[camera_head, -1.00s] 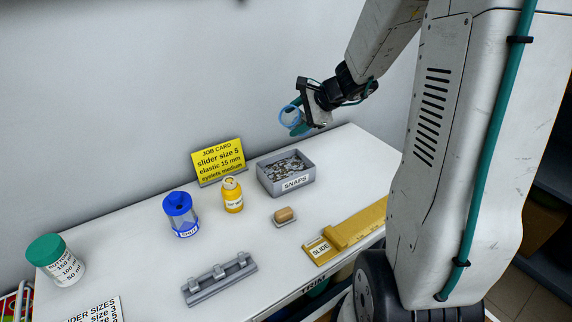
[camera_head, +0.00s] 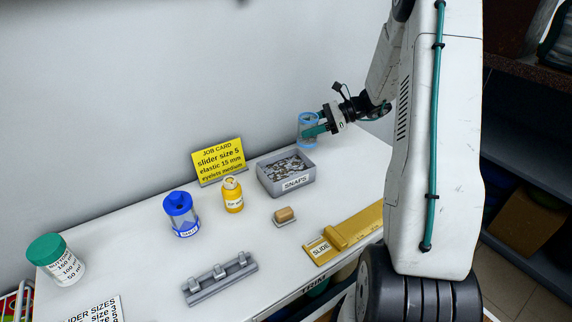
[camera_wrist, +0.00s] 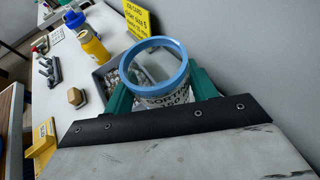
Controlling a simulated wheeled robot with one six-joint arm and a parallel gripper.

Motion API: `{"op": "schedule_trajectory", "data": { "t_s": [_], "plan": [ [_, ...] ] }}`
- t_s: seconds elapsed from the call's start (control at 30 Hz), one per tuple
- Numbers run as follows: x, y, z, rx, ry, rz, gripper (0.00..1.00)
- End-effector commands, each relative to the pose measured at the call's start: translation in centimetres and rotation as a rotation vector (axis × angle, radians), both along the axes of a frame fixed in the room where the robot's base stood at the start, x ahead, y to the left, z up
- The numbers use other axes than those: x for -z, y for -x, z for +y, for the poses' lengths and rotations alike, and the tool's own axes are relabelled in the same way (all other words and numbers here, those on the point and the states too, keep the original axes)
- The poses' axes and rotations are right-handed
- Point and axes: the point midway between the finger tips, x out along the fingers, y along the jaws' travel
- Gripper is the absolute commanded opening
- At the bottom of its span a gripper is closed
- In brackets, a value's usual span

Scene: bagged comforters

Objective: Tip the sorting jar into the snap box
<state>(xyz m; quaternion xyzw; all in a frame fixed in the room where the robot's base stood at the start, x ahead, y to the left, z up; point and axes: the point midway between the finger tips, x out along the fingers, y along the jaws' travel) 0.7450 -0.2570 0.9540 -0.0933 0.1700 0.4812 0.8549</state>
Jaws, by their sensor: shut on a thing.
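The sorting jar (camera_head: 307,123) is clear with a blue rim and stands roughly upright in the air, above the back right of the snap box. My gripper (camera_head: 316,130) is shut on it from the right with teal fingers. In the wrist view the jar (camera_wrist: 158,70) shows its open mouth and a partly hidden label, with a finger on each side. What is inside the jar I cannot tell. The snap box (camera_head: 287,184) is grey, open, labelled SNAPS and holds many small metallic pieces. In the wrist view the jar partly hides the box (camera_wrist: 101,84).
A yellow job card (camera_head: 219,160) stands left of the box. A tan block (camera_head: 285,214), yellow slide gauge (camera_head: 347,235) and grey rack (camera_head: 220,279) lie in front. The wall is close behind.

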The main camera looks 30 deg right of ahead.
Motion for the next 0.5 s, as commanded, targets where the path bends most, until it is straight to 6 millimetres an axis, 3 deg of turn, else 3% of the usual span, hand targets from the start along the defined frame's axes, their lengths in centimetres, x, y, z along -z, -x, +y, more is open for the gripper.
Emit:
{"op": "schedule_trajectory", "data": {
  "t_s": [0.27, 0.5],
  "plan": [
    [-0.4, 0.0, 0.1, -0.001, 0.004, -0.002, 0.31],
    [-2.4, 0.0, 0.1, -0.001, 0.005, -0.004, 0.31]
  ]
}}
